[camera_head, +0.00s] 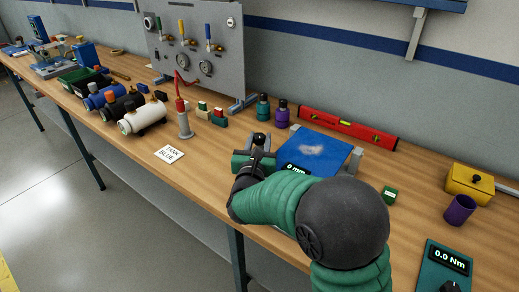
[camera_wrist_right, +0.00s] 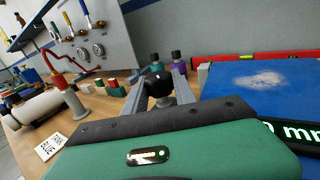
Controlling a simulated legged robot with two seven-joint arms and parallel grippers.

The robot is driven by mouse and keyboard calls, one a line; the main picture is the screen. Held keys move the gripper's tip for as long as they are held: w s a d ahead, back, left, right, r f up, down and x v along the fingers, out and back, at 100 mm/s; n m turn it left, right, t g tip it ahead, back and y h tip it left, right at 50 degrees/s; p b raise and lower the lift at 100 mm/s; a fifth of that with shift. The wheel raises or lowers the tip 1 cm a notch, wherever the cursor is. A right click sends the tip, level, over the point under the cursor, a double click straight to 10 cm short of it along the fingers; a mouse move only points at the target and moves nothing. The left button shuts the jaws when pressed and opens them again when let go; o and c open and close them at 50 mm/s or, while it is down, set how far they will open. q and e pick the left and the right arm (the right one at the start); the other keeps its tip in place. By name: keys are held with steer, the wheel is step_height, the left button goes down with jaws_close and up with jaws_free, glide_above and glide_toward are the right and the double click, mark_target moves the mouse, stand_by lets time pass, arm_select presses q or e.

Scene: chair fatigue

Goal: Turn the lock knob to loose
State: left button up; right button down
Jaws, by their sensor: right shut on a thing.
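The lock knob (camera_wrist_right: 160,84) is a dark round knob on a grey base, between my fingers in the right wrist view. In the head view its dark top (camera_head: 260,138) shows at the left side of the blue-topped device (camera_head: 320,150) with the "0 mm" display. My right gripper (camera_head: 259,150) is shut on the knob, with a grey finger on each side of it in the right wrist view (camera_wrist_right: 161,92). The fingers hide part of the knob, and I cannot read which way it is turned. My left gripper is not in view.
A red level (camera_head: 348,127) lies behind the device. Green (camera_head: 263,107) and purple (camera_head: 282,111) bottles stand behind the knob.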

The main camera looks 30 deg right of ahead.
steer(key=shift+r, duration=0.1)
steer(key=c, duration=1)
jaws_free()
steer(key=b+v, duration=0.1)
steer(key=v, duration=1.6)
